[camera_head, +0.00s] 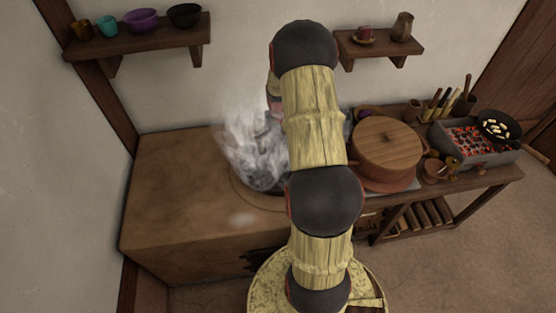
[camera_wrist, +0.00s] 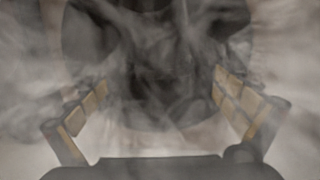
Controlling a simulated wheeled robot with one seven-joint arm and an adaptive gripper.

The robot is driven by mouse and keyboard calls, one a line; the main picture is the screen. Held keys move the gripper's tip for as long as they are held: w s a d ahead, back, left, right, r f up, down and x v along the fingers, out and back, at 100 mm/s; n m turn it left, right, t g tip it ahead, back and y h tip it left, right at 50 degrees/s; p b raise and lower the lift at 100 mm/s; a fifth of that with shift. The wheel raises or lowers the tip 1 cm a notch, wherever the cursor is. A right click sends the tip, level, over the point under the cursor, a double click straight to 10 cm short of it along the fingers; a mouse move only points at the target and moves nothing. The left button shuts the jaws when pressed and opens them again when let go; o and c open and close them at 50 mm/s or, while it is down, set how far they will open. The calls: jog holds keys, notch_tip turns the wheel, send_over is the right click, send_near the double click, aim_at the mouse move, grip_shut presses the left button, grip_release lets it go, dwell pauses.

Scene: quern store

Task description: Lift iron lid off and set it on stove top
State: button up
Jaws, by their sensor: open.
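The clay stove top (camera_head: 175,165) is broad and brown, with bare room at its left. Thick steam rises at a dark round opening or pot (camera_head: 262,180) set in it, partly behind my arm. In the wrist view a dark round iron shape (camera_wrist: 150,75) lies beyond and between the fingers, blurred by steam. I cannot tell lid from pot there. My gripper (camera_wrist: 158,92) is open, its yellow-padded fingers spread wide on either side, with no contact visible. In the head view my arm and the steam mostly hide the gripper.
A round wooden-lidded vessel (camera_head: 388,148) stands right of my arm. Farther right is a glowing charcoal grill (camera_head: 470,141) with a pan (camera_head: 498,127). Wall shelves (camera_head: 145,40) with bowls hang above.

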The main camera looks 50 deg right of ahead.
aim_at(280, 154)
jog(key=f, duration=0.1)
jog(key=f+b, duration=0.1)
jog(key=f, duration=0.1)
jog(key=f+b, duration=0.1)
jog(key=shift+s+d+f, duration=0.15)
jog(key=shift+s+f, duration=0.1)
jog(key=shift+c, duration=0.9)
jog(key=c, duration=1.9)
jog(key=shift+r, duration=0.15)
